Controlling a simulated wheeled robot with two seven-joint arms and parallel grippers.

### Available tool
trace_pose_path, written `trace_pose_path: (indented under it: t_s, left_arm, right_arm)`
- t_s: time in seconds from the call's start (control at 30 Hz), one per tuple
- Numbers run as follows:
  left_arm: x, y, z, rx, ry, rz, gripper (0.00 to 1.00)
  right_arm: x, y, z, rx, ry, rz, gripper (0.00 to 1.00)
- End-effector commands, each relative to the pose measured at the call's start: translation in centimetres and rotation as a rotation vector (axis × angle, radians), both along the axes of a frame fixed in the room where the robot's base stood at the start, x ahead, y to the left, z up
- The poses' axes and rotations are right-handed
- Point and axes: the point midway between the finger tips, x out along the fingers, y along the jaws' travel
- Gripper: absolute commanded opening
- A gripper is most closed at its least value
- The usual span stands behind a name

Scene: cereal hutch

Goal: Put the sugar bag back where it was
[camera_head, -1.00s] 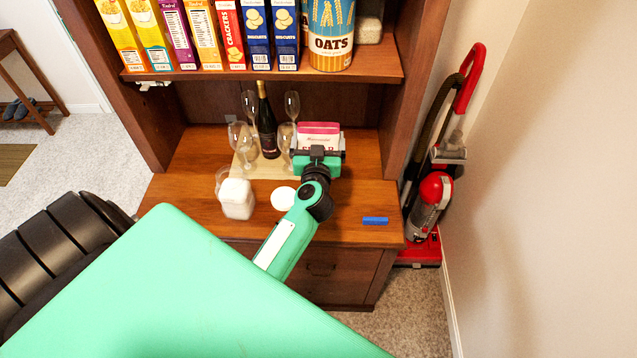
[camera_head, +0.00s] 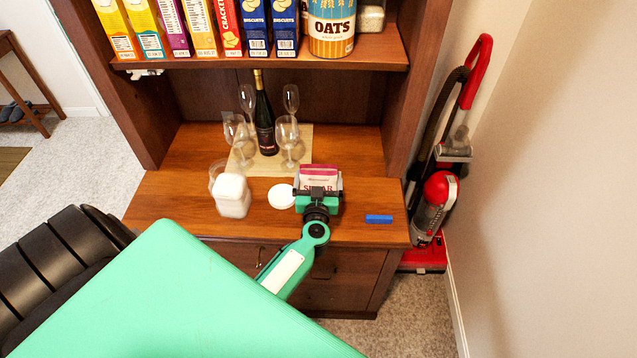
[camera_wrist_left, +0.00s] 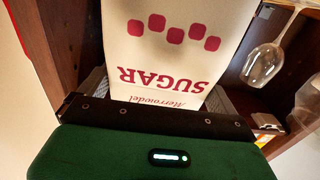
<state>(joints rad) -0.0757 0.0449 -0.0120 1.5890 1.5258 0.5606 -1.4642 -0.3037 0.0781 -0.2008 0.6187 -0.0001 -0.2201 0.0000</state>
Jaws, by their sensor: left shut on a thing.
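I cannot tell whether the bag's base touches the counter. The bag's lower part is hidden behind the gripper in the head view. My right gripper is not in view.
A white-filled canister (camera_head: 232,195) and a round white lid (camera_head: 281,197) stand left of the bag. Behind are a dark bottle (camera_head: 264,122) and several wine glasses on a board (camera_head: 300,170). A blue block (camera_head: 379,219) lies right. Cereal boxes and an oats tub (camera_head: 331,28) fill the shelf above.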

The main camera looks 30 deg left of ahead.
Motion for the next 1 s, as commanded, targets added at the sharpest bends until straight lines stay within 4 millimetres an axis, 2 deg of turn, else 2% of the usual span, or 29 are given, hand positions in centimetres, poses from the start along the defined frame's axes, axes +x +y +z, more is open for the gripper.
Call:
trace_pose_path:
  t_s: [0.4,0.43,0.77,1.0]
  left_arm:
    - [0.0,0.0,-0.5,0.002,-0.001,0.0,0.34]
    - [0.0,0.0,-0.5,0.001,-0.001,0.0,1.0]
    - [-0.1,-0.1,-0.1,-0.001,-0.001,0.0,1.0]
    - [-3.5,-2.2,-0.3,-0.002,0.001,0.0,1.0]
  right_arm:
    - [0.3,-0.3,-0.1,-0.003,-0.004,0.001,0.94]
    - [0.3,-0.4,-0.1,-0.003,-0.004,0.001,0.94]
    - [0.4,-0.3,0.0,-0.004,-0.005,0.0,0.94]
    - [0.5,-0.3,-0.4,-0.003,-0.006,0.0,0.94]
